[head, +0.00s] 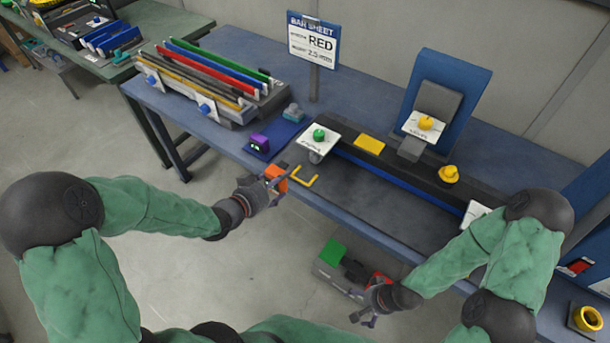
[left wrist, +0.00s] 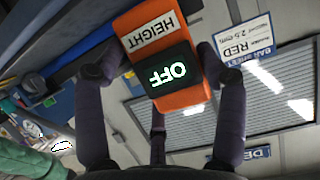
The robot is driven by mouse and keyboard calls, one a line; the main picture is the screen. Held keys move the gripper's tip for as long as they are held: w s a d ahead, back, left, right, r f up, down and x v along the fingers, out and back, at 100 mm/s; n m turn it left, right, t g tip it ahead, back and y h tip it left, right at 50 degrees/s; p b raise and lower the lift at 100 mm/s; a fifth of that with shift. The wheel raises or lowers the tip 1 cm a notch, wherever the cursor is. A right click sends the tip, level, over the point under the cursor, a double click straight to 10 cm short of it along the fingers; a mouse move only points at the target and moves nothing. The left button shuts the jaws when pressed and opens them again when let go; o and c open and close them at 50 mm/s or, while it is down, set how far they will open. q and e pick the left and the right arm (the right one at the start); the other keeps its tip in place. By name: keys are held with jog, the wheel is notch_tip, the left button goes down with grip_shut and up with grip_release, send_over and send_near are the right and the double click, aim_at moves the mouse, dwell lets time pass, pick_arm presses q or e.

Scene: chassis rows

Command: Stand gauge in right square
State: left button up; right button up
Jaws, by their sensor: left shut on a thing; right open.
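The orange gauge (head: 276,174) is held by my left gripper (head: 270,185) near the front edge of the bench. In the left wrist view the gauge (left wrist: 178,105) sits between the fingers, with a HEIGHT label and a dark display reading OFF. A yellow square outline (head: 304,182) shows on the bench just right of the gauge; its left part is hidden. A yellow filled square (head: 369,144) lies further right on the dark fixture. I cannot tell whether the gauge touches the bench. My right gripper (head: 364,317) is open and empty, low in front of the bench.
A purple device (head: 259,143) stands on a blue mat (head: 284,134). A green-knobbed plate (head: 318,138), a yellow knob (head: 449,173) and a tilted blue stand (head: 452,85) are further right. A bar rack (head: 215,75) stands left. A box (head: 333,252) is below the bench.

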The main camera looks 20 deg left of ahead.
pick_arm(q)
jog(key=b, duration=0.4)
send_near(315, 162)
jog(key=shift+w+r, duration=0.2)
jog(key=shift+w, duration=0.35)
jog(key=x, duration=0.1)
jog(key=b+x, duration=0.1)
jog(key=x, duration=0.1)
jog(key=shift+w+d+f, duration=0.1)
jog(key=shift+d+f, duration=0.05)
jog(key=shift+f, duration=0.3)
jog(key=shift+r, duration=0.15)
jog(key=shift+f, duration=0.3)
jog(key=o, duration=1.3)
